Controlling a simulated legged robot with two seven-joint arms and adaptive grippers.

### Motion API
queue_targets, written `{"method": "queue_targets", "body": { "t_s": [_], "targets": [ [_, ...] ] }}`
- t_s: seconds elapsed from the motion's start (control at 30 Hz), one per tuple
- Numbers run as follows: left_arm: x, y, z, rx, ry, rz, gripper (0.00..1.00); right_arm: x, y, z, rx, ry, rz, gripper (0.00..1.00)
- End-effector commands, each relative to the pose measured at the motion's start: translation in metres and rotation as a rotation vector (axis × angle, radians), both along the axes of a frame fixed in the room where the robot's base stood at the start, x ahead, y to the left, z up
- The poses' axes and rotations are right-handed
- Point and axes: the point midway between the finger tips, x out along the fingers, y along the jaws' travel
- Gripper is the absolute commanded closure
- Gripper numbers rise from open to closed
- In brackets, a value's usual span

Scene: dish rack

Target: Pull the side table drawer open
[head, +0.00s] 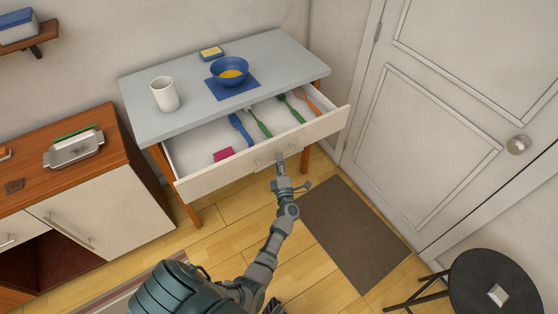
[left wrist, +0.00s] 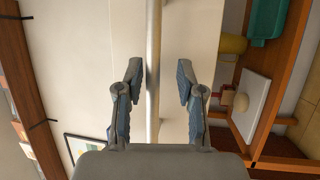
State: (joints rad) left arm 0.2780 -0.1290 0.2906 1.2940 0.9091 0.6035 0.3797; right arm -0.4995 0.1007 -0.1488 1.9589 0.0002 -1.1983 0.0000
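The side table (head: 190,117) has a grey top and wooden legs. Its drawer (head: 200,182) is pulled well out, with its inside showing. My left gripper (head: 280,166) is at the handle (head: 262,163) on the middle of the drawer front. In the left wrist view, my left gripper's two fingers (left wrist: 158,90) stand apart on either side of a pale bar (left wrist: 153,55). Gaps show between the bar and the fingers. I cannot tell if this bar is the handle or the drawer's edge. My right gripper is not clearly in view.
In the drawer lie a blue utensil (head: 240,128), several other utensils and a pink item (head: 223,154). A white mug (head: 165,94) and blue bowl (head: 229,71) stand on top. A brown cabinet (head: 95,190) stands left, a black stool (head: 480,275) right. A mat (head: 350,235) covers the floor.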

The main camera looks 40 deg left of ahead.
Motion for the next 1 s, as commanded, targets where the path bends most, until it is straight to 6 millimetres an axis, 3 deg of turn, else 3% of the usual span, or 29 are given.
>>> {"method": "queue_targets", "body": {
  "t_s": [0.37,0.8,1.0],
  "targets": [
    [-0.005,-0.004,0.001,-0.001,-0.006,-0.001,0.61,-0.003,-0.007,0.001,-0.014,0.001,-0.002,0.6],
    [-0.067,-0.071,-0.015,0.003,-0.003,0.0,0.61,-0.001,-0.007,0.0,-0.01,0.001,-0.001,0.6],
    [-0.08,-0.085,-0.019,0.004,-0.003,0.0,0.61,-0.001,-0.007,0.0,-0.011,0.001,-0.001,0.6]
  ]
}}
